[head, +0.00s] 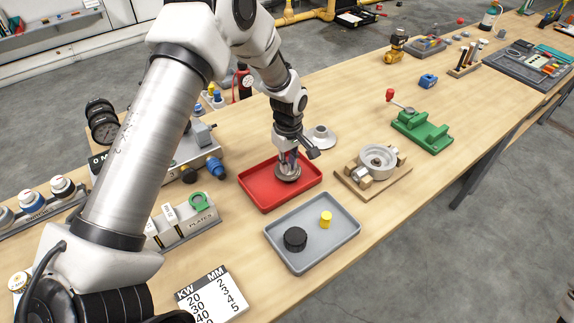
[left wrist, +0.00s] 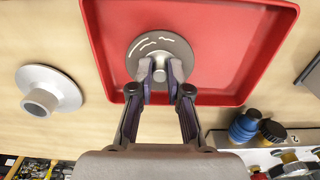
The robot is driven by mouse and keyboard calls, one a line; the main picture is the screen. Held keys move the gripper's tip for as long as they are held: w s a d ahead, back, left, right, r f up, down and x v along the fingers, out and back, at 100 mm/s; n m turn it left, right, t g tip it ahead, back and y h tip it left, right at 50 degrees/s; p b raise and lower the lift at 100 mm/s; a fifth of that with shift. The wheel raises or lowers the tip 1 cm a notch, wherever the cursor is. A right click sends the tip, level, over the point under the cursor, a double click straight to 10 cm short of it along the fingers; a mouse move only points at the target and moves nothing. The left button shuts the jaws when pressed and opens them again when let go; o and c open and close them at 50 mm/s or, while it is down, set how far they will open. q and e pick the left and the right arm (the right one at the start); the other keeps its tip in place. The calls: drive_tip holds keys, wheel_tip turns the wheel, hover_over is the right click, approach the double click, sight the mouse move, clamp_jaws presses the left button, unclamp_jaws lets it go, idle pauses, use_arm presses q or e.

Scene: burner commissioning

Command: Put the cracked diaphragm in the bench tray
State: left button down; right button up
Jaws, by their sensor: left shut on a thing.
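My left gripper (head: 287,160) is shut on the cracked diaphragm (head: 288,175), a grey disc. In the left wrist view the disc (left wrist: 177,48) shows pale crack-like marks on its face, and the fingertips (left wrist: 160,72) pinch its central stub. The disc is over the red tray (head: 252,194), inside its outline; I cannot tell whether it touches the floor. The red tray also shows in the left wrist view (left wrist: 245,50) and holds nothing else visible. A grey tray (head: 285,257) nearer the front holds a black knurled cap (head: 295,239) and a yellow cylinder (head: 326,219). My right gripper is out of view.
A pale flanged part (head: 320,138) stands behind the red tray. A round metal housing in a wooden cradle (head: 376,162) is to the right, with a green vise (head: 423,131) beyond. A grey valve block with a blue knob (head: 214,166) and a plates rack (head: 180,222) are on the left.

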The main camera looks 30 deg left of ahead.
use_arm(q)
drive_tip(key=shift+f, duration=0.7)
drive_tip(key=shift+w+d+f, duration=0.1)
drive_tip(key=shift+d+f, duration=0.05)
drive_tip(key=shift+f, duration=0.1)
drive_tip(key=shift+f, duration=0.1)
drive_tip(key=c, duration=1.1)
unclamp_jaws()
drive_tip(key=shift+c, duration=0.2)
wheel_tip(320, 180, up, 12)
drive_tip(key=b, duration=0.2)
drive_tip(key=shift+r, duration=0.2)
